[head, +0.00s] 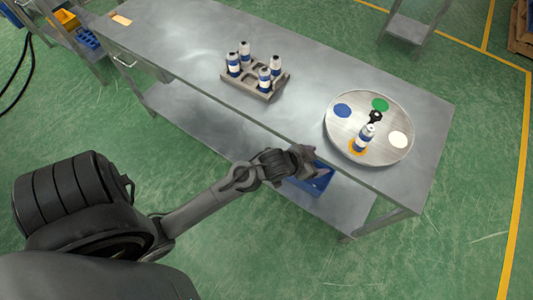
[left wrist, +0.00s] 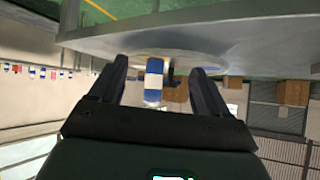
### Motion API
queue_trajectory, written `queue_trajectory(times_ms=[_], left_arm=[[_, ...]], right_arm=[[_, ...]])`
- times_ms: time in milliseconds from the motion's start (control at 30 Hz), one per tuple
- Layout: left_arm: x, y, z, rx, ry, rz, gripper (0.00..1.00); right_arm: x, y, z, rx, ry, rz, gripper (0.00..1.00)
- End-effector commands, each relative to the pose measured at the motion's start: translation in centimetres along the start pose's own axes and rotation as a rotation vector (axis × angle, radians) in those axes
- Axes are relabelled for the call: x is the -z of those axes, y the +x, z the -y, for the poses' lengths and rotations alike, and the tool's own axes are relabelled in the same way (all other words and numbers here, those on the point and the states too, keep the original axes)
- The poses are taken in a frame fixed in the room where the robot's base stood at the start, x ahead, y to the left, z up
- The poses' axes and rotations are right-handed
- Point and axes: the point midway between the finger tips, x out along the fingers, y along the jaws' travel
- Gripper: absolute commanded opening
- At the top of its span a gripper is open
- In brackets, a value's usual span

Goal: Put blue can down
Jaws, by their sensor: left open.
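A blue and white can (head: 365,138) stands upright at the front of the round metal plate (head: 370,105), on its orange spot (head: 357,148). My left gripper (head: 312,155) is at the table's front edge, to the left of the can and apart from it. In the left wrist view the gripper (left wrist: 167,75) is open and its fingers point toward the can (left wrist: 154,82), which shows upside down between them, seemingly beyond the fingertips. My right gripper is not in view.
The plate also has blue (head: 342,110), green (head: 380,104) and white (head: 398,139) spots and a black post (head: 376,116). A grey rack (head: 262,92) with several similar cans stands left on the table (head: 180,55). A blue bin (head: 318,181) is below the table's front edge.

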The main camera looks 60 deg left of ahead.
Motion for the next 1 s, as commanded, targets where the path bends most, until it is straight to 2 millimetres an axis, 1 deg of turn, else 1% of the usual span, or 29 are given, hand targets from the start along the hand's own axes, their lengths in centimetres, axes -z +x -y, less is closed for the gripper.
queue_trajectory(times_ms=[33,67,100,167,200,300,367,400,500,767,867,1000], left_arm=[[-2.5,-2.0,-0.6,0.008,0.005,0.086,0.77],[-3.8,-3.2,-1.0,0.011,0.006,0.137,0.77],[-5.5,-4.8,-1.4,0.015,0.006,0.204,0.77],[-7.7,-7.2,-2.0,0.014,0.005,0.299,0.77],[-9.0,-8.8,-2.5,0.012,0.002,0.357,0.77],[-11.4,-12.3,-3.4,0.001,-0.006,0.475,0.77],[-12.3,-13.8,-3.8,-0.007,-0.01,0.525,0.77],[-12.7,-14.5,-4.0,-0.011,-0.012,0.548,0.77],[-13.3,-15.5,-4.2,-0.017,-0.014,0.581,0.77],[-13.3,-15.6,-4.2,-0.017,-0.014,0.584,0.77],[-13.1,-15.7,-4.2,-0.017,-0.014,0.584,0.77],[-12.0,-16.6,-4.1,-0.017,-0.014,0.583,0.77]], right_arm=[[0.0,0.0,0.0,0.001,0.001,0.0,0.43],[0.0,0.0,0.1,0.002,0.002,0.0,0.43],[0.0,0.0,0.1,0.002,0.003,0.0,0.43],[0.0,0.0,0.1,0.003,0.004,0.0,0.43],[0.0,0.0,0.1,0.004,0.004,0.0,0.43],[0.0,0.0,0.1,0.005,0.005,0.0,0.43],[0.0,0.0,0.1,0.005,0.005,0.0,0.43],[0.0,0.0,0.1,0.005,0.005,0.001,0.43],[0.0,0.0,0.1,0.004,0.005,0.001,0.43],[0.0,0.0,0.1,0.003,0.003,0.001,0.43],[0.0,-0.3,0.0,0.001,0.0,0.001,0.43],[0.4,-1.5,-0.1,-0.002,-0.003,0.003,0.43]])
